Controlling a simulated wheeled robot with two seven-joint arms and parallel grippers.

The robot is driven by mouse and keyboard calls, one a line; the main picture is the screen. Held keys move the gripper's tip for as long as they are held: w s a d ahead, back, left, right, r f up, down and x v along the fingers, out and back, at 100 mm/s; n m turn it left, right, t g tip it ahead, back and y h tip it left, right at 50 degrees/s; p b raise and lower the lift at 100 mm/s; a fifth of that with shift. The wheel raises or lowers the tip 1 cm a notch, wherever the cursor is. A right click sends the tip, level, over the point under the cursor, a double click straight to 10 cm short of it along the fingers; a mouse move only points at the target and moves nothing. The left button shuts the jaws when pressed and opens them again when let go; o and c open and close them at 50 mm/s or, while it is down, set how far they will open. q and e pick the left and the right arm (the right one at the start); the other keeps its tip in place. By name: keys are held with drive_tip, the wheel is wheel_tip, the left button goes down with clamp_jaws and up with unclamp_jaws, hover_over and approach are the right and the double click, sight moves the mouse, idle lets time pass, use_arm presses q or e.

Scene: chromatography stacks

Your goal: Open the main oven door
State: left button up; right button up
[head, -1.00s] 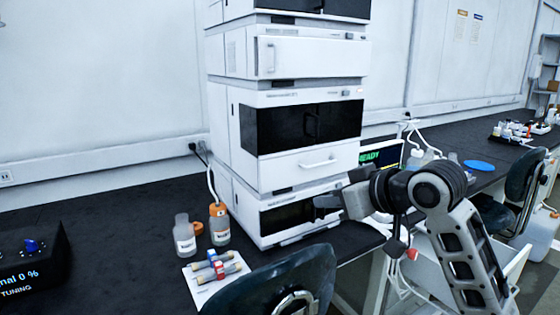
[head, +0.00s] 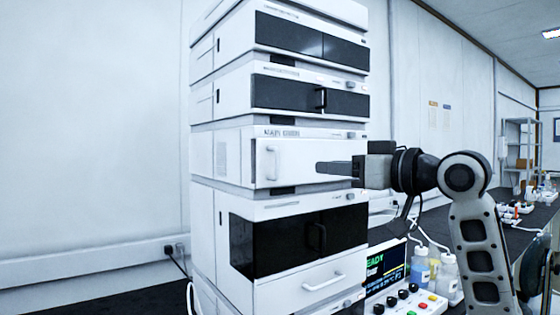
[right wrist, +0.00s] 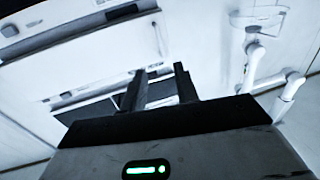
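The main oven door (head: 305,163) is the white front panel of a middle module in the stack, and it looks shut. Its vertical white handle (head: 270,163) is near the left edge of the panel. A dark label above it seems to begin with "MAIN". My right gripper (head: 319,168) is in front of the right part of this panel, fingers pointing left, to the right of the handle and apart from it. In the right wrist view its two dark fingers (right wrist: 159,72) stand apart with nothing held between them. My left gripper is not in view.
Modules with dark windows stand above (head: 345,103) and below (head: 295,245). A control box with a lit screen (head: 385,272) and bottles (head: 446,275) stand on the bench below my right arm.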

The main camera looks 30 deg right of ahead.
drive_tip(key=p, duration=0.4)
approach(283, 164)
drive_tip(key=w+a, duration=0.1)
drive_tip(key=a, duration=0.1)
drive_tip(key=w+a, duration=0.1)
drive_tip(key=a, duration=0.1)
drive_tip(key=w+a, duration=0.2)
drive_tip(key=shift+w+r, duration=0.15)
clamp_jaws()
